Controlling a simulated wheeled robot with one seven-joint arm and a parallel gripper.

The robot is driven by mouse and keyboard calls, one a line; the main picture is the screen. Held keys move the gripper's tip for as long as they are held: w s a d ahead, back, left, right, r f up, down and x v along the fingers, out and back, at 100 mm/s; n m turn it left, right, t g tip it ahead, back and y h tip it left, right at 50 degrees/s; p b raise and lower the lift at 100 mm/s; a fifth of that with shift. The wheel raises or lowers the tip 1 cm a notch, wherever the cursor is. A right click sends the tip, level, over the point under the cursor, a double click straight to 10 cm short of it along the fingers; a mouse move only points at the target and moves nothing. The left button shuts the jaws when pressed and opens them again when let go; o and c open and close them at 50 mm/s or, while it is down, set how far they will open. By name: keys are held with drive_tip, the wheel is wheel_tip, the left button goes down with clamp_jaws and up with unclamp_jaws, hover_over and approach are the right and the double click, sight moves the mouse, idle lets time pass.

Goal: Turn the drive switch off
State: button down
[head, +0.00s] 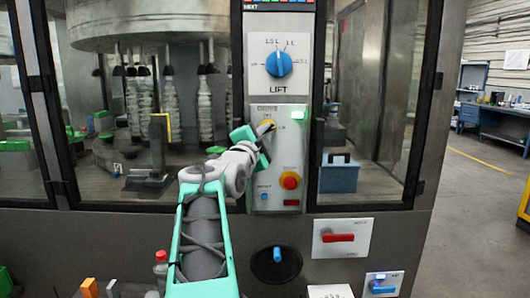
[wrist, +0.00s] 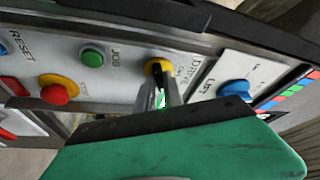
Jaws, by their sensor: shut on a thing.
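A lit green indicator (head: 299,115) is right of the switch. A red stop button on yellow (head: 290,180) sits lower on the panel. The blue LIFT knob (head: 279,64) is above. A red handle (head: 338,238) and a blue knob (head: 277,254) are below.

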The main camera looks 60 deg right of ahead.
drive_tip(key=n+t+b, duration=0.1)
drive_tip(key=n+b, duration=0.1)
drive_tip(key=n+t+b, duration=0.1)
drive_tip(key=n+b, duration=0.2)
drive_tip(key=f+n+t+h+b, duration=0.1)
drive_tip(key=n+b, duration=0.2)
drive_tip(key=shift+s+d, duration=0.15)
drive_tip(key=shift+s, duration=0.1)
drive_tip(key=shift+s+r+n+t+y+b, duration=0.15)
drive_tip(key=shift+n+t+b, duration=0.65)
drive_tip(key=shift+n, duration=0.75)
drive_tip(key=shift+w+f+n+t+y+b, duration=0.1)
drive_tip(key=shift+n+t+b, duration=0.7)
drive_tip(key=shift+n, duration=0.7)
drive_tip(key=shift+s+r+n+t+y+b, duration=0.15)
drive_tip(key=shift+n+t+b, duration=0.65)
drive_tip(key=shift+n, duration=0.75)
drive_tip(key=c, duration=1.5)
unclamp_jaws()
drive_tip(key=shift+o, duration=0.2)
drive_tip(key=v, duration=0.7)
drive_tip(key=shift+a+f+b, duration=0.15)
drive_tip(key=shift+a+b, duration=0.1)
drive_tip(key=shift+b, duration=0.2)
